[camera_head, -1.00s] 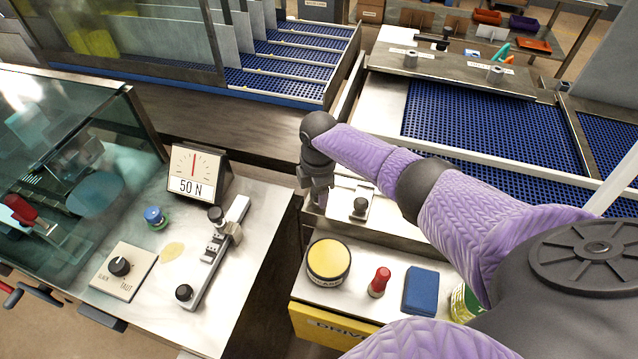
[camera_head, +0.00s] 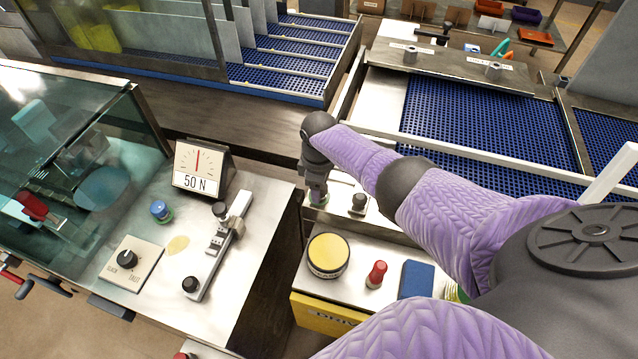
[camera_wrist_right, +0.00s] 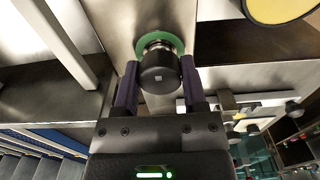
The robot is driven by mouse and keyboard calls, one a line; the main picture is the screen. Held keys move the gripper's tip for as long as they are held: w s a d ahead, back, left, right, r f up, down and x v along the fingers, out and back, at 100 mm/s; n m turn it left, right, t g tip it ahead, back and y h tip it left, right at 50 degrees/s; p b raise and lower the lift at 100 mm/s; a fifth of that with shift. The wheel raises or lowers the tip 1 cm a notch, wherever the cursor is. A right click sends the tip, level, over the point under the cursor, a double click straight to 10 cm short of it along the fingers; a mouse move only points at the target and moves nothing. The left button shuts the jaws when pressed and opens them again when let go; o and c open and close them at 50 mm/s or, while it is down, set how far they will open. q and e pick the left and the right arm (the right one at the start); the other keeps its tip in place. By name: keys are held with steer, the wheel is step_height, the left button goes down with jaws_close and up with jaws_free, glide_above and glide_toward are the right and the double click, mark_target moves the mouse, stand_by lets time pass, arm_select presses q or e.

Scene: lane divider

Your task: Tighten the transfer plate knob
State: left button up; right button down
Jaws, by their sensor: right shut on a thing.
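My right gripper (camera_head: 317,198) points down at the left end of the transfer plate (camera_head: 341,190), by the front edge of the blue conveyor. In the right wrist view its two fingers (camera_wrist_right: 160,82) are shut on the sides of a round black knob (camera_wrist_right: 160,72). A green ring (camera_wrist_right: 174,40) shows around the knob's base. In the head view the gripper mostly hides this knob. A second black knob (camera_head: 358,203) stands on the plate just right of the gripper. My left gripper is out of view.
A yellow-lidded tin (camera_head: 328,254), a red-topped peg (camera_head: 376,274) and a blue block (camera_head: 416,279) stand on the ledge in front. A 50 N gauge (camera_head: 199,168) and a black dial (camera_head: 127,258) are on the left bench. A gap separates bench and ledge.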

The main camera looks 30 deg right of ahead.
steer(key=shift+w+r, duration=0.15)
stand_by(0.3)
steer(key=shift+c, duration=2.1)
jaws_free()
steer(key=shift+o, duration=1.4)
step_height(320, 180, up, 9)
steer(key=p, duration=0.4)
steer(key=shift+r, duration=0.4)
